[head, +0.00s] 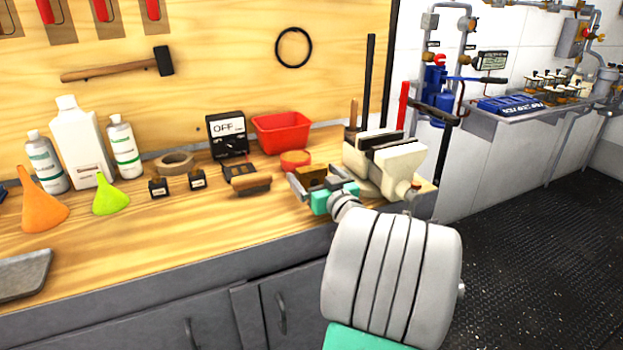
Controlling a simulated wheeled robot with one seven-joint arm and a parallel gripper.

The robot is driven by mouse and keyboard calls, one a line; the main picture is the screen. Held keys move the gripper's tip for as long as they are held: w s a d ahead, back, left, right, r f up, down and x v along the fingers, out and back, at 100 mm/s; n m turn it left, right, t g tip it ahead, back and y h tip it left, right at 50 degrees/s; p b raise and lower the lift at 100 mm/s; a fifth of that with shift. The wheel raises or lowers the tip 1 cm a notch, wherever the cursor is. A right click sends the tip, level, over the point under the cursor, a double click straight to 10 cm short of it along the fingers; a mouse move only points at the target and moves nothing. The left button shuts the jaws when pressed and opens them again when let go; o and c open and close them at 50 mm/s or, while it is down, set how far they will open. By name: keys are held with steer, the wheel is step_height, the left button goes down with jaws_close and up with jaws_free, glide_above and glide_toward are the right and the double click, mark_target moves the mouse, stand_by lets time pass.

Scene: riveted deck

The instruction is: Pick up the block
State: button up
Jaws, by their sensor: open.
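My gripper (316,178) is over the right part of the wooden workbench (170,240), just left of the vise. Its jaws are open. A small brown block-like thing (324,171) shows at the jaws, partly hidden by the fingers and the teal gripper body; I cannot tell whether the jaws touch it. Another small brown block-shaped piece with a dark lower part (250,184) lies on the bench to the left of my gripper. I cannot tell for sure which of the two is the block.
Behind are a red bin (282,132), an orange-red round item (295,158) and a black meter (228,135). Funnels (110,200), bottles (82,145) and a tape roll (177,163) stand left. The bench's front left-middle is clear.

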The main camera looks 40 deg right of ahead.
steer(key=shift+r, duration=0.1)
steer(key=c, duration=2)
